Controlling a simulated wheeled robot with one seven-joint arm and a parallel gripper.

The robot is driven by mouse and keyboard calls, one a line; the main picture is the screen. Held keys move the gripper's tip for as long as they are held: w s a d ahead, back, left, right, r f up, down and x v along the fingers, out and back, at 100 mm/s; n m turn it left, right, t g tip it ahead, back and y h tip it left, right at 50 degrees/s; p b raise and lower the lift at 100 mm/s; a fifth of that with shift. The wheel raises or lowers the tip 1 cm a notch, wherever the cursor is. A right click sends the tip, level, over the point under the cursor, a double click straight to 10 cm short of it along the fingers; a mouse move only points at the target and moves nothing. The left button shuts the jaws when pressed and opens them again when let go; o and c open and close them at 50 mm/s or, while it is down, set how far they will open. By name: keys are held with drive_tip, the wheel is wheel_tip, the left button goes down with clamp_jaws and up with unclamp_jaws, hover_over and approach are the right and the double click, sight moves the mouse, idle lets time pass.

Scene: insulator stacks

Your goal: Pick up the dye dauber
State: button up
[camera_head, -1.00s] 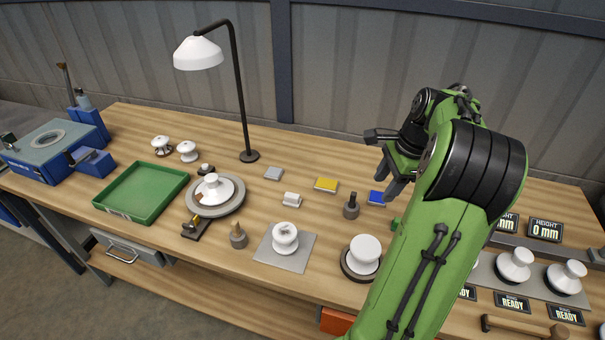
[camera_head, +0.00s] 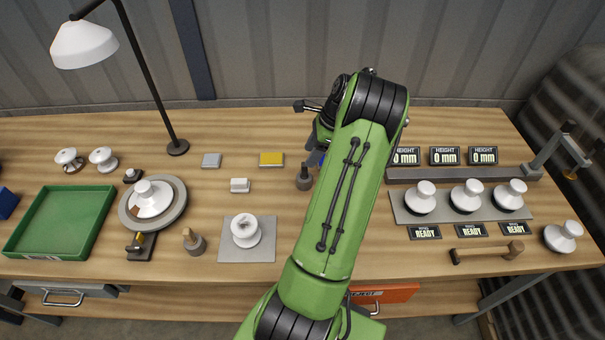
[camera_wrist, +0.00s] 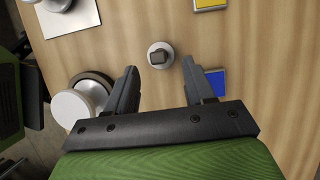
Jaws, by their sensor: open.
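A small dark upright handle in a round grey pot, which looks like the dye dauber (camera_head: 304,180), stands on the workbench just left of my arm in the head view. In the wrist view the dauber (camera_wrist: 160,54) shows between and just beyond my fingertips, with the fingers on either side. My gripper (camera_wrist: 159,68) is open and empty, pointing down at the bench. The gap between fingers and dauber is hard to judge. In the head view my arm mostly hides the gripper.
A yellow pad (camera_head: 271,159) and a blue pad (camera_wrist: 215,82) lie near the dauber. A white cylinder on a dark disc (camera_wrist: 75,108) stands beside the left finger in the wrist view. A white spool on a grey mat (camera_head: 262,251) and a wooden-handled pot (camera_head: 193,243) are further left.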

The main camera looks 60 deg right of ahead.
sight(304, 167)
drive_tip(key=x, duration=0.6)
drive_tip(key=shift+a+f, duration=0.1)
drive_tip(key=shift+f, duration=0.3)
clamp_jaws()
